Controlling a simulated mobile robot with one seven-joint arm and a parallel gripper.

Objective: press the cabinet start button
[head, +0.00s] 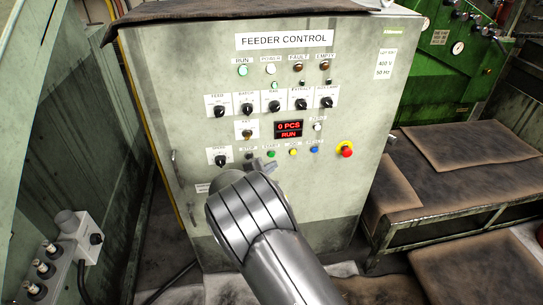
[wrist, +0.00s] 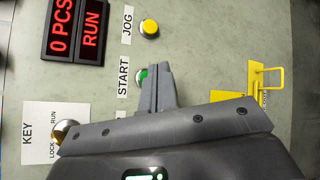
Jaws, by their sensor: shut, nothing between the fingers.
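The grey-green feeder control cabinet (head: 362,95) stands in front of me. Its green start button (head: 271,154) is in the lower button row. In the wrist view the start button (wrist: 140,76) lies beside the START label (wrist: 123,76), partly covered by my fingers. My gripper (wrist: 157,69) is shut and empty, its fingertips over the button's right side in that view. In the head view my gripper (head: 262,164) is just below the button row. I cannot tell whether the fingertips touch the button. The display (head: 288,129) reads 0 PCS and RUN.
A yellow button (wrist: 149,28) labelled JOG and a key switch (wrist: 66,132) flank the start button. A yellow bracket (wrist: 258,80) sticks out nearby. A red emergency stop (head: 346,149) is at the right. Selector knobs (head: 274,105) line the panel above.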

